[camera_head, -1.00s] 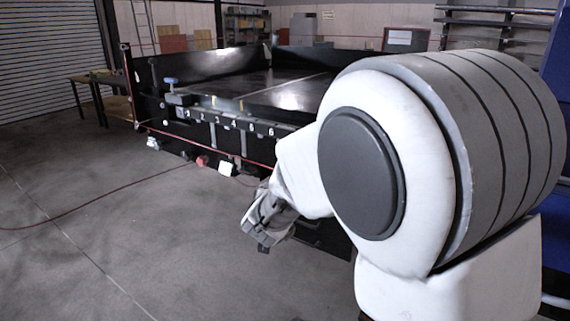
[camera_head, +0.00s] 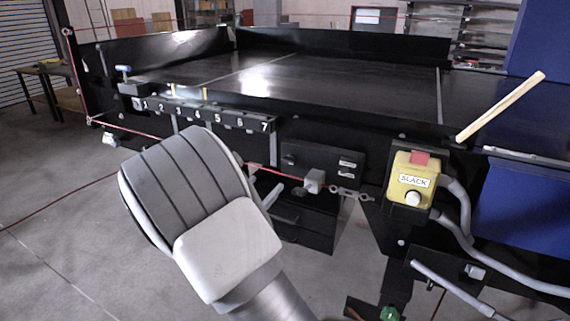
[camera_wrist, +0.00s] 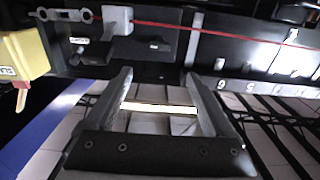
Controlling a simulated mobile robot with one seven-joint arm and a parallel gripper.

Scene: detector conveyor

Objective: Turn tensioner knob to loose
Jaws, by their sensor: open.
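A grey block-like knob (camera_head: 314,181) sits on the red cord at the front of the black conveyor, joined to a metal eye link (camera_head: 350,193). I take it for the tensioner knob; no "loose" marking can be read. In the wrist view the knob (camera_wrist: 117,20) is at the top, left of centre, with the link (camera_wrist: 65,15) to its left. My gripper (camera_wrist: 158,75) is open and empty, below the knob in that view and apart from it. In the head view my arm hides most of the gripper.
A yellow box (camera_head: 404,194) labelled SLACK, with a white button and grey hoses, stands right of the knob. The red cord (camera_head: 272,172) runs left below a numbered rail (camera_head: 205,115).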

